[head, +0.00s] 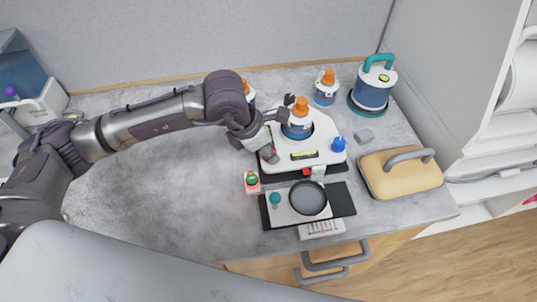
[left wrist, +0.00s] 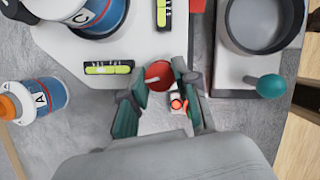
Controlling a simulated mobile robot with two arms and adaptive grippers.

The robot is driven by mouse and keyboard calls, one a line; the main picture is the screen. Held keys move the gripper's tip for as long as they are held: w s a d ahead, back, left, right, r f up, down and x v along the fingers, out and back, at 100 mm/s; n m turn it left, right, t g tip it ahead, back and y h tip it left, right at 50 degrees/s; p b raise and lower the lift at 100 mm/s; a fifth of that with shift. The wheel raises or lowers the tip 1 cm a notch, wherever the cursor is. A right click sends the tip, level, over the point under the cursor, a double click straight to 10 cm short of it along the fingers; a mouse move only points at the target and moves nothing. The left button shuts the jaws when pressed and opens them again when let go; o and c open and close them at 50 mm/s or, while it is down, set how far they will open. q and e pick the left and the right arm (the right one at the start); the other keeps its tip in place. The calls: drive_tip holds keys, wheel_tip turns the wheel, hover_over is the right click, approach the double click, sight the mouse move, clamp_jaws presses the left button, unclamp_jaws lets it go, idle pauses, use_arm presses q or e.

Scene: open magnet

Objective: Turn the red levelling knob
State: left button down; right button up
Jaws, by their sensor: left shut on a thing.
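The red levelling knob (left wrist: 159,76) sits at a corner of the white plate (left wrist: 75,45) and shows between my left gripper's fingers in the left wrist view. My left gripper (left wrist: 166,88) is shut on it, with teal pads on both sides. In the head view my left gripper (head: 268,152) is at the plate's left corner and hides the knob. Two yellow-green spirit levels lie on the plate, one along the front (head: 304,155). A blue knob (head: 338,145) stands at the plate's right corner. My right gripper is not in view.
A bottle with an orange cap (head: 299,122) stands on the plate, with others behind. A small box with a lit button (head: 252,181) and a dark tray with a round pan (head: 308,198) are in front. A beige case (head: 400,174) is at right.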

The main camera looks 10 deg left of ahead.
use_arm(q)
drive_tip(key=m+g+b, duration=0.1)
drive_tip(key=m+b, duration=0.1)
drive_tip(key=b, duration=0.1)
drive_tip(key=m+g+b, duration=0.1)
drive_tip(key=m+b, duration=0.2)
drive_tip(key=m+h+b, duration=0.1)
drive_tip(key=m+b, duration=0.2)
drive_tip(key=b, duration=0.1)
drive_tip(key=shift+w+f+g, duration=0.2)
drive_tip(key=shift+w+g, duration=0.05)
drive_tip(key=shift+g, duration=0.15)
drive_tip(key=shift+r+m+g+b, duration=0.15)
drive_tip(key=shift+m+g+b, duration=0.35)
drive_tip(key=shift+m+b, duration=0.85)
drive_tip(key=c, duration=0.9)
unclamp_jaws()
drive_tip(key=shift+o, duration=0.2)
drive_tip(key=shift+r, duration=0.1)
drive_tip(key=v, duration=1.2)
